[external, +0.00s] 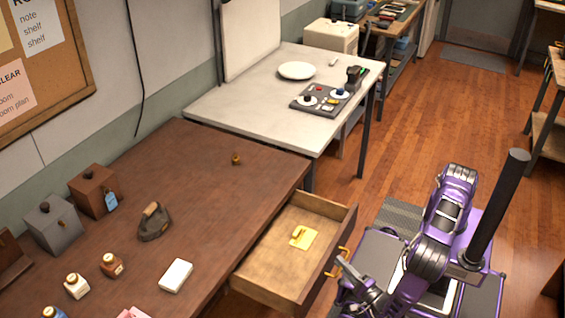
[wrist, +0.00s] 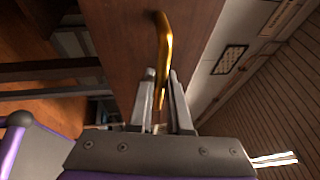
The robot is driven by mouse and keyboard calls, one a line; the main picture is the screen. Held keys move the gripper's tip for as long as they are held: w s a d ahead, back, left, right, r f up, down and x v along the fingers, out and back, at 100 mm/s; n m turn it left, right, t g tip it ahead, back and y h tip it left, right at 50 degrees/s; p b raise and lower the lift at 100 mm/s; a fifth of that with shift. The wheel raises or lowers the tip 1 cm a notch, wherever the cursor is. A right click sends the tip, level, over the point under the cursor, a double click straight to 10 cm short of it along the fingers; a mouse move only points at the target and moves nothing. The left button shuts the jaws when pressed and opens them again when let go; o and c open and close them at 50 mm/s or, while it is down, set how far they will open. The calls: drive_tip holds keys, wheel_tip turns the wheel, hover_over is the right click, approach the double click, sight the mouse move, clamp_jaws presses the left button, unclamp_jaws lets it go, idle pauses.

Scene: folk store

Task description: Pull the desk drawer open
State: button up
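The desk drawer (external: 277,268) is pulled well out from the brown desk (external: 215,205), and its inside shows. A gold handle (external: 343,251) is on its front; my gripper (external: 343,265) covers the handle's middle in the external view. In the wrist view the gold handle (wrist: 163,45) runs down between the two fingertips of my gripper (wrist: 163,78), against the brown drawer front (wrist: 125,50). The fingers are close together on either side of the handle and appear shut on it. A yellow piece with a gold object (external: 302,238) lies in the drawer.
The desk top holds a grey box (external: 54,226), a brown box (external: 95,190), an iron-like object (external: 154,222), small bottles and a white block (external: 176,275). A white table (external: 240,99) stands behind. Wooden floor (external: 400,160) is clear behind my arm.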

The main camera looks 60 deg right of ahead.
drive_tip(key=shift+o, duration=0.4)
drive_tip(key=b+v, duration=0.1)
drive_tip(key=v, duration=1.6)
drive_tip(key=shift+s, duration=0.25)
drive_tip(key=shift+a, duration=0.1)
